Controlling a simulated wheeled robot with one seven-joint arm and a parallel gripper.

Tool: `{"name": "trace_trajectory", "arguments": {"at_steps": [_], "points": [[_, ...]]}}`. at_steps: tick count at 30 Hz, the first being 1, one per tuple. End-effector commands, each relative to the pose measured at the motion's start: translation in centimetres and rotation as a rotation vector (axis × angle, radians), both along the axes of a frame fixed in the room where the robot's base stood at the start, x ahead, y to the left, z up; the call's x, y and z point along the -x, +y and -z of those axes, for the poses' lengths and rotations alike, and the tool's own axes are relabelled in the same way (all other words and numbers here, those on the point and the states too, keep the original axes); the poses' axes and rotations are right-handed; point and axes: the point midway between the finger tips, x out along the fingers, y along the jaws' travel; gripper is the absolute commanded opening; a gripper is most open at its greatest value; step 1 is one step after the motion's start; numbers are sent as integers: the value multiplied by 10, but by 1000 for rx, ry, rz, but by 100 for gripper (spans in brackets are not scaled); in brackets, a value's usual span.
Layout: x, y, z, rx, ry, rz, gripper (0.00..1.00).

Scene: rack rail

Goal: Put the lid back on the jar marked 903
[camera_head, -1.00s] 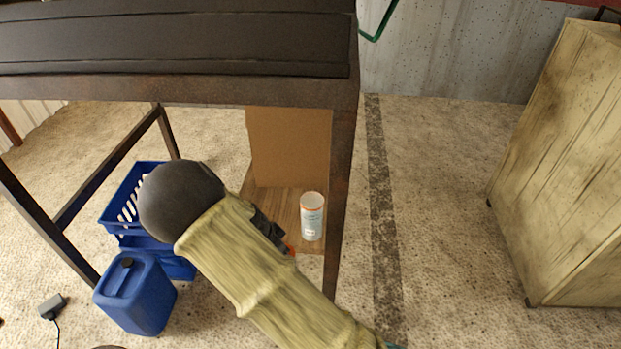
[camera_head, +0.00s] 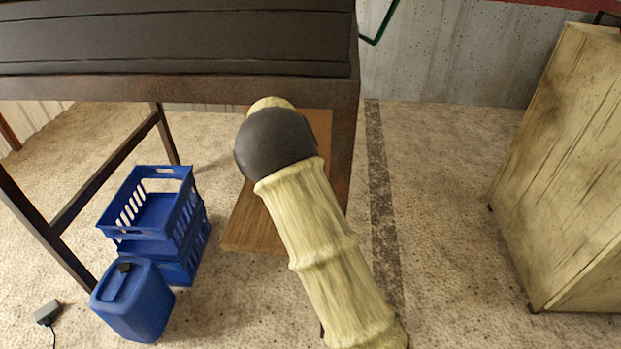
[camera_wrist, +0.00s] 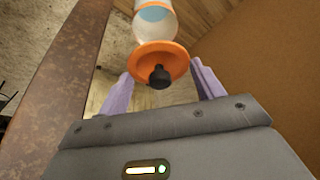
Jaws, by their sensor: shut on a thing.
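In the wrist view an orange lid (camera_wrist: 148,58) with a black knob sits between the two purple fingers of my gripper (camera_wrist: 162,70), which is shut on it. The white jar (camera_wrist: 154,24) with a blue patch shows just beyond the lid, in line with it. The lid overlaps the jar's near end; I cannot tell whether it is seated or held slightly off. The number on the jar cannot be read here. In the head view my arm hides the jar, the lid and my gripper.
A wooden board (camera_head: 258,228) lies under the dark metal rack (camera_head: 180,88), with a brown upright panel (camera_wrist: 268,60) beside the jar. A rusty rack post (camera_wrist: 55,70) stands close on the left in the wrist view. Blue crates (camera_head: 150,210) and a blue canister (camera_head: 135,300) stand left.

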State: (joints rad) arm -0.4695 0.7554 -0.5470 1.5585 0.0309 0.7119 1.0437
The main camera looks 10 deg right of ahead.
Motion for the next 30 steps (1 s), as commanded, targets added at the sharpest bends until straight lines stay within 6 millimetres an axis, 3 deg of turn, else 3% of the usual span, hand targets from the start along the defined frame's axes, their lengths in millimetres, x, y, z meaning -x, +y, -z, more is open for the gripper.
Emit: {"name": "trace_trajectory", "arguments": {"at_steps": [30], "points": [[0, 0, 64, 0, 0, 1, 45]]}}
